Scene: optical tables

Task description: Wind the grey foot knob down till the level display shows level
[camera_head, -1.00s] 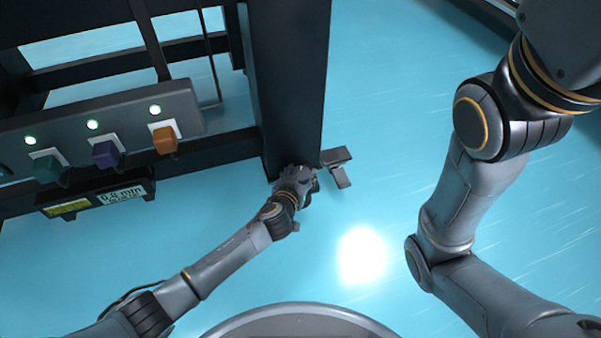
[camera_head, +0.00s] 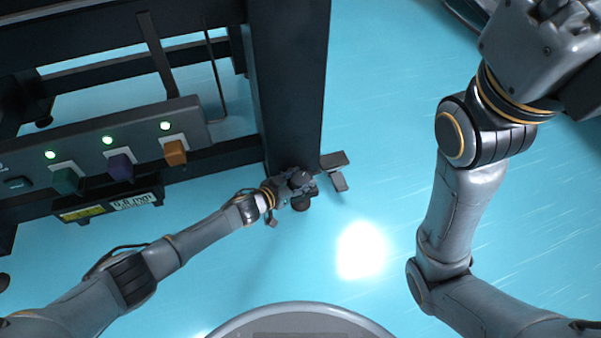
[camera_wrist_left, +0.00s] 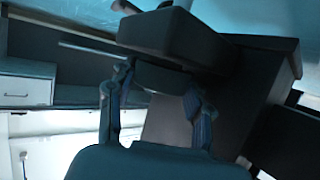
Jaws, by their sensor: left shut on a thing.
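My left gripper (camera_head: 300,188) is at the foot of the thick dark table leg (camera_head: 290,95). It is shut on the grey foot knob, which the fingers largely hide in the head view. In the left wrist view its two fingers stand either side of a dark block-like part (camera_wrist_left: 162,78), taken to be the knob. The level display (camera_head: 135,201) hangs under the control bar, with a yellow-green panel and a pale readout; its figures are too small to read surely. My right gripper (camera_head: 550,35) is at the upper right, fingertips unclear.
A control bar (camera_head: 95,143) carries green, purple and orange blocks (camera_head: 175,152) under lit green lamps. A small dark bracket-like piece (camera_head: 334,160) sticks out right of the leg. The blue floor (camera_head: 375,150) between my arms is clear.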

